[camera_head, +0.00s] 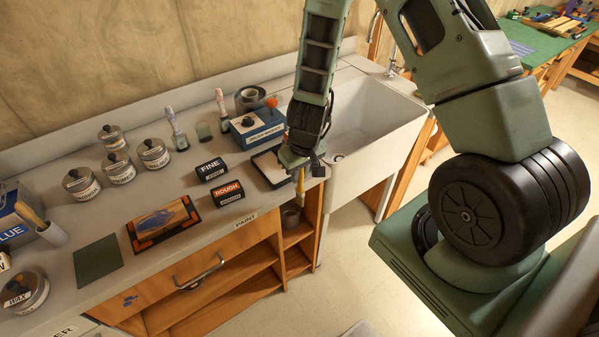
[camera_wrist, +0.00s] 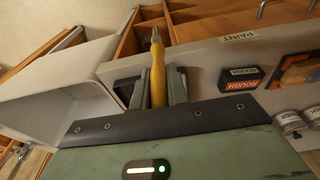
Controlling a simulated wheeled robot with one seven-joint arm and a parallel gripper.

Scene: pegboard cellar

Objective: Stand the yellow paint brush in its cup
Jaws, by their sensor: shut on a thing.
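The yellow paint brush (camera_head: 300,182) hangs below my gripper (camera_head: 301,163) at the counter's front right corner, by the sink. In the wrist view its yellow handle (camera_wrist: 157,80) stands between the two fingers of my gripper (camera_wrist: 155,92), which are shut on it. Its far end, grey and small, points away from the wrist. A grey round thing (camera_head: 291,216) shows just below the brush by the open shelves; I cannot tell whether it is a cup. A grey metal pot (camera_head: 249,98) stands at the back of the counter. I cannot tell which vessel is the brush's cup.
A black-rimmed tray (camera_head: 271,168) lies beside my gripper. FINE (camera_head: 211,170) and ROUGH (camera_head: 229,194) blocks, a blue box (camera_head: 257,131) and several lidded tins (camera_head: 153,152) stand on the counter. The white sink (camera_head: 365,135) is to the right.

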